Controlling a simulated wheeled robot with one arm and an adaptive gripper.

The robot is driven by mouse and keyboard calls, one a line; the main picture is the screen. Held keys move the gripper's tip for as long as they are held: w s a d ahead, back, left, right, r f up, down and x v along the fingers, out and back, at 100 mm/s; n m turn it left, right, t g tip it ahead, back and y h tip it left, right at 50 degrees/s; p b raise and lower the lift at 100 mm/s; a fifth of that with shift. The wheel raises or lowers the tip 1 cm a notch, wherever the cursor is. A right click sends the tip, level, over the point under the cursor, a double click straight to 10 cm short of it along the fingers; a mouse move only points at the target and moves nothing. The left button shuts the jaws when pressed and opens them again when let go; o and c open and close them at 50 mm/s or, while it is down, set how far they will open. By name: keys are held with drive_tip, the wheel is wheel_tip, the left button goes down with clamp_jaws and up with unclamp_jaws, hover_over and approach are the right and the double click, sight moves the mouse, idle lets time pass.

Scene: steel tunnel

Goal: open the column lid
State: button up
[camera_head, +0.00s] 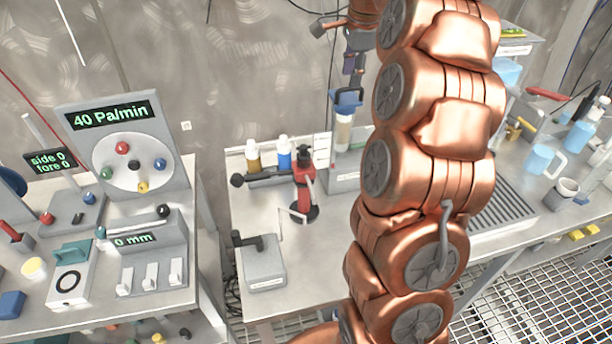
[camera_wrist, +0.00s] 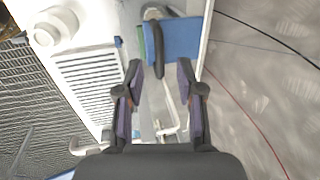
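The column (camera_head: 343,134) is a pale upright cylinder on the rear bench, left of my arm in the head view. Its blue lid (camera_head: 348,99) sits on top. In the wrist view the blue lid (camera_wrist: 182,38) shows at the top centre, with a dark bar-shaped handle (camera_wrist: 159,55) across its left part. My gripper (camera_head: 354,70) is just above the lid in the head view. In the wrist view my gripper (camera_wrist: 160,70) has its two purple-padded fingers apart and nothing between them. The handle's near end lies between the fingertips in the picture; I cannot tell the remaining gap.
A red-and-black stand (camera_head: 304,190) and two bottles (camera_head: 284,154) stand left of the column. A grey box with a lever (camera_head: 264,264) is at the bench's front left. The wall (camera_head: 240,60) is close behind. A slotted tray (camera_wrist: 88,80) lies beside the column.

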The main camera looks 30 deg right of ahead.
drive_tip(key=shift+s+r, duration=0.5)
drive_tip(key=shift+r, duration=1.95)
drive_tip(key=s+a+f+n+g, duration=0.1)
drive_tip(key=s+a+f+n, duration=0.3)
drive_tip(key=a, duration=0.3)
drive_tip(key=s+a+f+n, duration=0.3)
drive_tip(key=s+a+n, duration=0.3)
drive_tip(key=s+a, duration=0.1)
drive_tip(key=s+a+f+n+g+b, duration=0.1)
drive_tip(key=s+a+f+n, duration=0.3)
drive_tip(key=s+a, duration=0.2)
drive_tip(key=shift+s+a+f+n+g+y, duration=0.2)
drive_tip(key=shift+a+f+n+g+y, duration=0.15)
drive_tip(key=shift+a, duration=0.6)
